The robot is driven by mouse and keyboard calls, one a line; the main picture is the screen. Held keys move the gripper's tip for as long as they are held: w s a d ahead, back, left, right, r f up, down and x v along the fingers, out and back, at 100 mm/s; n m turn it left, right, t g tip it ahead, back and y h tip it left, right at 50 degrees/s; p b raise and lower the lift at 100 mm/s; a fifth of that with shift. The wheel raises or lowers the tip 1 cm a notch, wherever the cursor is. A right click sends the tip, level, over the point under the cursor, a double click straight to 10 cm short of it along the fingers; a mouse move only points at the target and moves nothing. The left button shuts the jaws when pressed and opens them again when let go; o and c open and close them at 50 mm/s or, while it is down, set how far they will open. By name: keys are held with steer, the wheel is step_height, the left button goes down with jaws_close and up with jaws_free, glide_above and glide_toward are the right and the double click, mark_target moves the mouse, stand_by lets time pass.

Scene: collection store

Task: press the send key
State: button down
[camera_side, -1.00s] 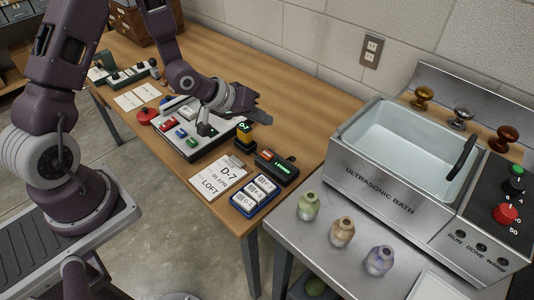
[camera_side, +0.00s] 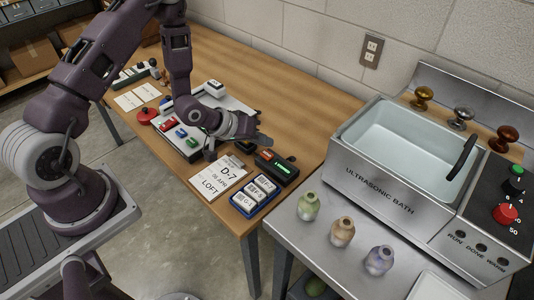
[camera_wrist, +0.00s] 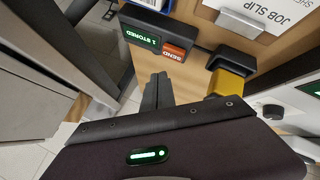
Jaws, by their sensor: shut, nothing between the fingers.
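The send key is the orange-red key marked SEND (camera_wrist: 173,52) on a dark box (camera_wrist: 143,32) in the wrist view. It sits beside a green display reading "1 STORED". In the side view the key (camera_side: 265,155) shows at the left end of the same box (camera_side: 278,167), near the table's front right part. My gripper (camera_side: 266,141) is shut and empty, just behind and above the key in the side view. In the wrist view its fingertips (camera_wrist: 158,78) point toward the key, with a visible gap between.
A card marked D-7 LOFT (camera_side: 220,177) and a blue tray of white blocks (camera_side: 238,200) lie in front. A panel with coloured keys (camera_side: 190,142) is left. The wood behind the box is clear.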

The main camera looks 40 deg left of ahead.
mark_target(276, 154)
steer(key=shift+f, duration=0.75)
steer(key=shift+f, duration=0.1)
stand_by(1.4)
steer(key=shift+f, duration=0.3)
steer(key=shift+f, duration=0.45)
stand_by(0.6)
steer(key=shift+r, duration=0.85)
steer(key=shift+r, duration=2.55)
